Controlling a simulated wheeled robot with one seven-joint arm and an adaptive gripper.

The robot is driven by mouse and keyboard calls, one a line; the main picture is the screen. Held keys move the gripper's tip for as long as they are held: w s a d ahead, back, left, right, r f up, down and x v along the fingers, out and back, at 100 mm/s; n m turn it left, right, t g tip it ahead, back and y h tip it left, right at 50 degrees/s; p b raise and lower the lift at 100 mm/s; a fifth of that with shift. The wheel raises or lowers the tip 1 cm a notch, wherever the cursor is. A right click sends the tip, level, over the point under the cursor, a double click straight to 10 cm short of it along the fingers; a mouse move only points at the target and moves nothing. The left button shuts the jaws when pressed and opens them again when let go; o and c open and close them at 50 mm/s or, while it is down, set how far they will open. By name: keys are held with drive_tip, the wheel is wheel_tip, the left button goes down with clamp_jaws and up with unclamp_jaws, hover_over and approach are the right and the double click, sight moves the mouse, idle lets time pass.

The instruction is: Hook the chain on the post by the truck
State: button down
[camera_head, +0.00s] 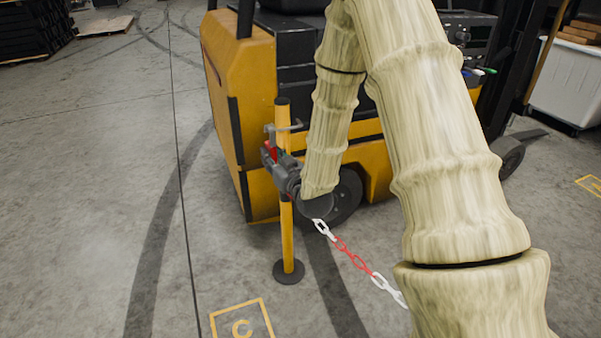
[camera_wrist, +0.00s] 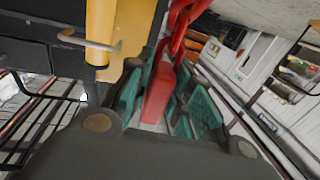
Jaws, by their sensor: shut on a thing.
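The yellow post (camera_head: 287,235) stands upright on a round dark base beside the yellow truck (camera_head: 238,105). A grey metal hook (camera_head: 292,127) sticks out near the post's top; it also shows in the wrist view (camera_wrist: 85,41), at the upper left. My gripper (camera_head: 268,152) is beside the post, just below the hook's level. Its teal pads are shut on the red end piece of the chain (camera_wrist: 158,95). The red and white chain (camera_head: 352,259) hangs down to the right and passes behind my arm, which hides its far end. The held end appears apart from the hook.
The truck stands close behind the post, with a wheel (camera_head: 345,195) near my gripper. A floor marking with the letter C (camera_head: 241,324) lies in front of the post. A white bin (camera_head: 568,85) stands at the far right.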

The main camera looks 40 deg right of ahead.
drive_tip(key=d+f+m+h+b, duration=0.2)
drive_tip(key=d+f+h+b, duration=0.15)
drive_tip(key=d, duration=0.65)
drive_tip(key=shift+g+y, duration=0.3)
drive_tip(key=shift+y, duration=0.05)
drive_tip(key=shift+f+b+x, duration=0.1)
drive_tip(key=shift+b+x, duration=0.35)
drive_tip(key=shift+x, duration=1.8)
drive_tip(key=shift+f+b+x, duration=0.15)
drive_tip(key=shift+b+x, duration=0.3)
drive_tip(key=shift+x, duration=1.75)
drive_tip(key=shift+a+f+b, duration=0.1)
drive_tip(key=shift+f+b, duration=0.55)
drive_tip(key=shift+f, duration=0.6)
drive_tip(key=c, duration=1.2)
unclamp_jaws()
drive_tip(key=shift+s, duration=0.15)
